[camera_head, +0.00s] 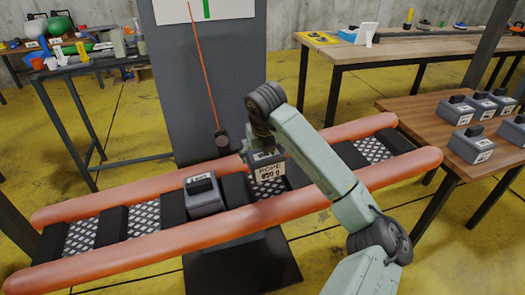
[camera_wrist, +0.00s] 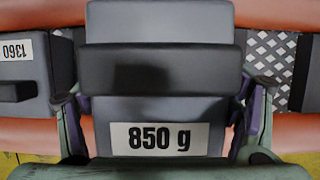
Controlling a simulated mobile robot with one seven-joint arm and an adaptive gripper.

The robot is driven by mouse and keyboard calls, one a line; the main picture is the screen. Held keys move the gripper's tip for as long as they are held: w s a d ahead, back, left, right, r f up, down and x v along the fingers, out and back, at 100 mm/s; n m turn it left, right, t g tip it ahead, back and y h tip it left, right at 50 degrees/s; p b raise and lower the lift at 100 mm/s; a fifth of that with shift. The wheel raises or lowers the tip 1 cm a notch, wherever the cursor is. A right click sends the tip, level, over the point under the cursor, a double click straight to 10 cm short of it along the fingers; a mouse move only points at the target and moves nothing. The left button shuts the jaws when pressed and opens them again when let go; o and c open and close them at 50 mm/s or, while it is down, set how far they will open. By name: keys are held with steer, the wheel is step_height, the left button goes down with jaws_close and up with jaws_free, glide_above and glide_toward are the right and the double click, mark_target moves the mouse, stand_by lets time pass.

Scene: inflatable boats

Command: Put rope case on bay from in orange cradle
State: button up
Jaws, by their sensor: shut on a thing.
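Bare bays show at the cradle's left (camera_head: 148,217) and right (camera_head: 372,149). A wooden table (camera_head: 420,105) at the right carries several similar grey cases (camera_head: 470,145). A grey upright panel (camera_head: 215,80) with a hanging orange cord (camera_head: 203,65) stands behind the cradle.

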steer(key=shift+w+d+f+b, duration=0.15)
steer(key=shift+f+b, duration=0.65)
steer(key=shift+f, duration=1.05)
steer(key=shift+d+f+b, duration=0.15)
steer(key=shift+f+b, duration=0.9)
steer(key=shift+f, duration=0.05)
steer(key=shift+d+f+b, duration=0.1)
steer(key=shift+f+b, duration=0.95)
steer(key=shift+f, duration=0.05)
steer(key=o, duration=1.6)
steer(key=shift+o, duration=1.4)
steer(key=shift+f, duration=0.15)
